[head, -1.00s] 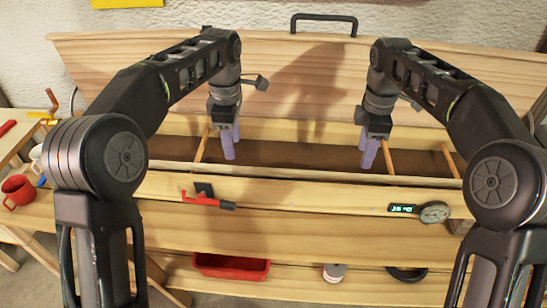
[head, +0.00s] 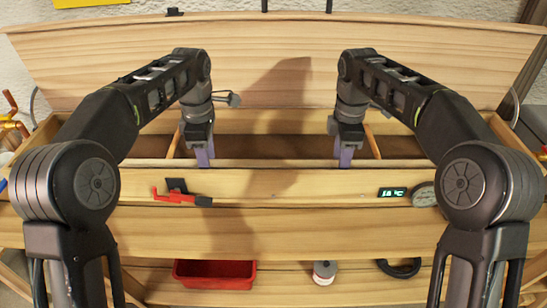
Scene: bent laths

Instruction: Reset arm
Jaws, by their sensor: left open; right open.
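My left gripper (head: 202,156) hangs point-down over the long wooden trough, at its left part. Its purple fingers are over the front edge in this view. My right gripper (head: 345,155) hangs the same way at the right part of the trough. Both are open, and I see nothing between their fingers. Whether the fingertips touch the trough is hard to tell, as the front board (head: 270,185) hides part of the inside. Both arms reach forward, bent at the elbow and roughly mirror each other.
A wooden lid (head: 265,60) stands open behind the trough. Thin wooden sticks (head: 372,142) lean inside. A red clamp (head: 175,194) and a small display (head: 392,192) are on the front board. Below are a red tray (head: 214,274), a white-and-red spool (head: 324,272) and a dark ring (head: 399,267).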

